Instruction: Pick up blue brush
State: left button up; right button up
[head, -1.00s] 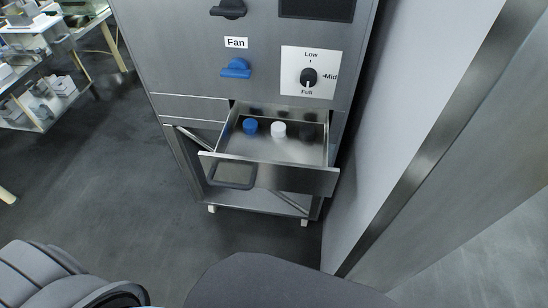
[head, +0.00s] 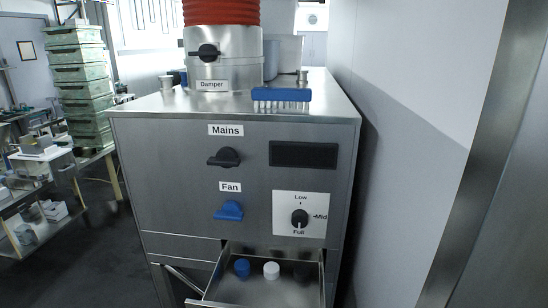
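The blue brush (head: 281,94) lies on top of the steel cabinet (head: 135,116), near its front edge and right of centre. Its blue back faces up and its pale bristles show along the front side. Neither of my grippers shows in the head view, and nothing is touching the brush.
The cabinet's drawer (head: 316,279) is open, holding a blue cap (head: 242,268), a white cap (head: 271,270) and dark items. A damper pipe with a red hose (head: 221,11) stands left of the brush. A pale wall (head: 415,110) is on the right. Green crates (head: 80,75) stand back left.

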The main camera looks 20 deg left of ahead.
aim_at(263, 94)
jog(key=u, duration=3.15)
jog(key=i, duration=3.05)
jog(key=z, duration=5.25)
